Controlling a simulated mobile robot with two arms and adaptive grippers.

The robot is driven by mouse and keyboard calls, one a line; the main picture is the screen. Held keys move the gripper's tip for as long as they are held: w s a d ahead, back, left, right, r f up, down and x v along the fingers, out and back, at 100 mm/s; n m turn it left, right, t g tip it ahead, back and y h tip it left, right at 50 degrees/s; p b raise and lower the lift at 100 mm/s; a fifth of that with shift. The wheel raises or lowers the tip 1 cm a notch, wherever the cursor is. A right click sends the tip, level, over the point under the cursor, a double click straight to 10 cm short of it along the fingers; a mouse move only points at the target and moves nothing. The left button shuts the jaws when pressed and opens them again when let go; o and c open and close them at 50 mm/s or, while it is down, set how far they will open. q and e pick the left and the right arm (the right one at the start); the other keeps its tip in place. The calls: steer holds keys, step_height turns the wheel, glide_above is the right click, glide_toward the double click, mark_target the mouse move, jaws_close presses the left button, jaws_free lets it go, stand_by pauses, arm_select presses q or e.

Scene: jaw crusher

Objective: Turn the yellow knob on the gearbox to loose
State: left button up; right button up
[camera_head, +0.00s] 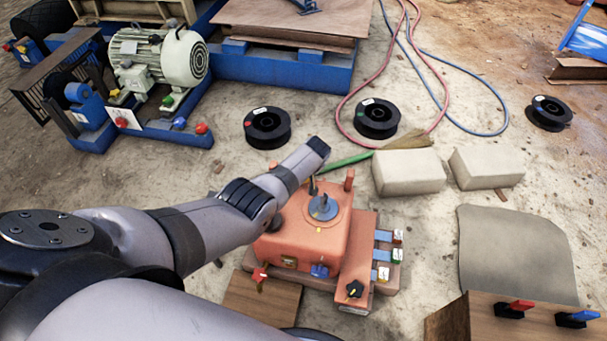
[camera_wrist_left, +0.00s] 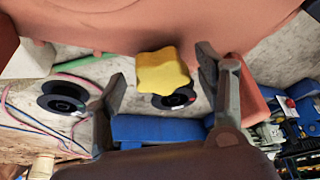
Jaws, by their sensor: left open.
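The orange gearbox (camera_head: 330,240) stands on the ground in the middle of the head view. The yellow star-shaped knob (camera_wrist_left: 163,73) shows in the wrist view, just below the gearbox's orange housing (camera_wrist_left: 150,22); it is hidden in the head view. My left gripper (camera_wrist_left: 160,67) is open, with one finger on each side of the knob. Gaps show between the knob and both fingers in the picture; depth and contact are hard to judge. In the head view my left arm reaches over the gearbox's left side, and its fingers cannot be made out. My right gripper is not in view.
On the gearbox are a black knob with a yellow mark (camera_head: 355,289) and a red handle (camera_head: 260,275). Black spools (camera_head: 267,127), concrete blocks (camera_head: 408,172) and hoses lie behind it. A motor (camera_head: 160,55) stands at upper left. A wooden box with levers (camera_head: 520,322) is at lower right.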

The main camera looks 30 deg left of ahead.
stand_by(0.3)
arm_select(q)
steer(key=v, duration=1.2)
stand_by(0.4)
